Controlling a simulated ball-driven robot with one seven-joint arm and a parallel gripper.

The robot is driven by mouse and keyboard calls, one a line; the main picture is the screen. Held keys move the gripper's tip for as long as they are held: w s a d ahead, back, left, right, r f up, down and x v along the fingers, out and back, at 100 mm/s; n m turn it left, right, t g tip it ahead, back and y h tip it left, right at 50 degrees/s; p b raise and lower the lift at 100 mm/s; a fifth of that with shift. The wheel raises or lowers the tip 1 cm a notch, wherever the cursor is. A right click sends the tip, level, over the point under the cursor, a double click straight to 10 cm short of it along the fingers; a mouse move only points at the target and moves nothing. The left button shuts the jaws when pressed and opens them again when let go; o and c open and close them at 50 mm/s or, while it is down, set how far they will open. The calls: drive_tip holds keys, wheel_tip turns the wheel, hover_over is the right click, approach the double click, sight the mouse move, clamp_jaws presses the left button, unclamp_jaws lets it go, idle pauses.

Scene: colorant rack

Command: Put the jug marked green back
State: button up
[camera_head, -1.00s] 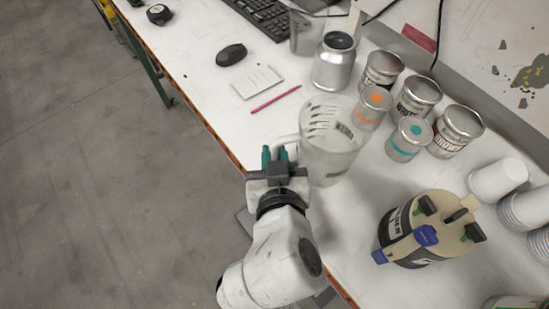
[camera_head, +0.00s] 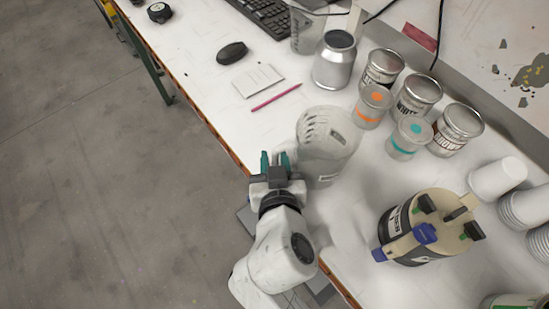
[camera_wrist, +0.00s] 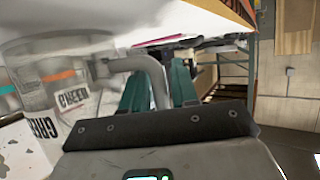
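The jug marked green (camera_head: 328,148) is a clear, pale, see-through jug with printed marks, blurred in the head view, near the left edge of the worktable. In the wrist view the jug (camera_wrist: 62,98) fills the left side, with dark lettering that reads roughly "GREEN". Its grey handle (camera_wrist: 146,65) curves down between my two teal fingers. My gripper (camera_head: 275,160) is just left of the jug in the head view. In the wrist view my gripper (camera_wrist: 160,88) looks shut on the handle. Whether the jug's base touches the table is not clear.
Paint cans (camera_head: 419,95) and small banded pots, one orange (camera_head: 374,106) and one teal (camera_head: 408,138), stand right of the jug. A silver bottle (camera_head: 334,62) and another clear jug (camera_head: 307,32) stand behind. A round lidded device (camera_head: 430,228) and white cups (camera_head: 497,178) are at right.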

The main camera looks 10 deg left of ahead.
drive_tip(key=shift+o, duration=1.2)
drive_tip(key=shift+r, duration=0.1)
drive_tip(key=shift+s+r, duration=0.15)
drive_tip(key=b+v, duration=0.1)
drive_tip(key=v, duration=1)
drive_tip(key=shift+s+d+r, duration=0.15)
drive_tip(key=shift+s+d, duration=0.05)
drive_tip(key=shift+s, duration=0.1)
